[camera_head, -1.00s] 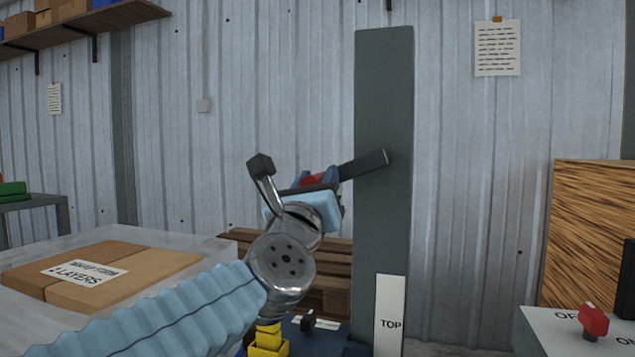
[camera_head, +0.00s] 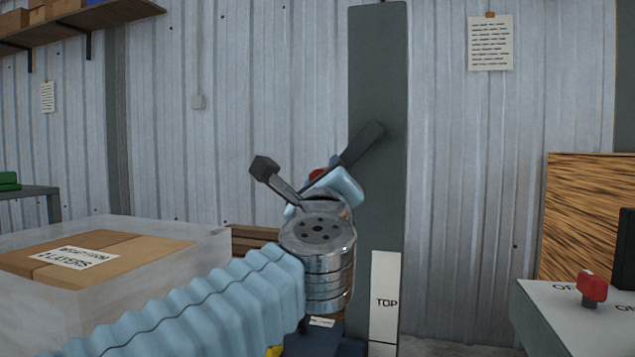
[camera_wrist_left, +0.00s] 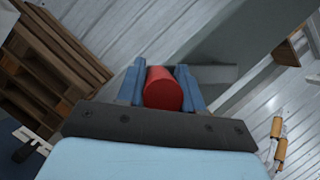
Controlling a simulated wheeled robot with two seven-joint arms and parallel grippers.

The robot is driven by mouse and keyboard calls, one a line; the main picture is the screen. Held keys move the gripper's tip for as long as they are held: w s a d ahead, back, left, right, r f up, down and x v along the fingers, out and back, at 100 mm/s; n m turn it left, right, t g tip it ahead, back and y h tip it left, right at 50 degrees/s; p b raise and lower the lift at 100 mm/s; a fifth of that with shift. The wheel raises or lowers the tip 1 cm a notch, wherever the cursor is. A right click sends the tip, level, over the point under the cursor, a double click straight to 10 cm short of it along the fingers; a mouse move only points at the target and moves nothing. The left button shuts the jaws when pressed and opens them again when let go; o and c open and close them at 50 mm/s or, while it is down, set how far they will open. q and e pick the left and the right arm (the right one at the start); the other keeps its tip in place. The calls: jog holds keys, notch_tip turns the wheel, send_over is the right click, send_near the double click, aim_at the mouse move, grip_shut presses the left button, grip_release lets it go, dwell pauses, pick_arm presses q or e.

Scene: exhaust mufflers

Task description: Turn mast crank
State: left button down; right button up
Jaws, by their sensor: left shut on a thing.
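The mast (camera_head: 378,100) is a tall dark grey column right of centre in the head view, with a white label reading TOP (camera_head: 385,300) low on it. A dark crank arm (camera_head: 362,145) sticks out from the mast, slanting down to the left. At its end is a red handle (camera_head: 317,175), mostly hidden behind my wrist in the head view. In the left wrist view the red handle (camera_wrist_left: 163,90) sits between the blue fingers of my left gripper (camera_wrist_left: 162,88), which is shut on it. My right gripper is not in view.
A wrapped carton (camera_head: 100,255) stands at the left, and a wooden pallet (camera_wrist_left: 45,65) lies near the mast. A panel with a red switch (camera_head: 593,287) is at the lower right. A corrugated wall (camera_head: 230,100) closes the back.

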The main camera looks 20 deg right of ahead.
pick_arm(q)
jog(key=shift+s+d+f+n+y+b, duration=0.15)
jog(key=shift+d+f+n+y+b, duration=0.2)
jog(key=shift+n, duration=0.25)
jog(key=shift+s+d+f+n+y+b, duration=0.15)
jog(key=shift+d+f+n+y+b, duration=0.1)
jog(key=shift+f+n, duration=0.3)
jog(key=shift+s+d+f+n+g+y+b, duration=0.1)
jog(key=shift+s+d+f+n+g+y, duration=0.15)
jog(key=shift+s+d+n, duration=0.55)
jog(key=shift+s+d+f+n+g+y+b, duration=0.15)
jog(key=shift+d+n+y, duration=0.35)
jog(key=shift+n, duration=0.65)
jog(key=shift+s+d+f+n+g+y+b, duration=0.1)
jog(key=shift+s+d+n+g+y, duration=0.1)
jog(key=shift+s+d+n, duration=0.55)
jog(key=shift+w+d+n, duration=0.1)
jog(key=shift+w+n, duration=0.05)
jog(key=shift+n, duration=0.1)
jog(key=c, duration=0.8)
grip_release()
jog(key=shift+r, duration=0.1)
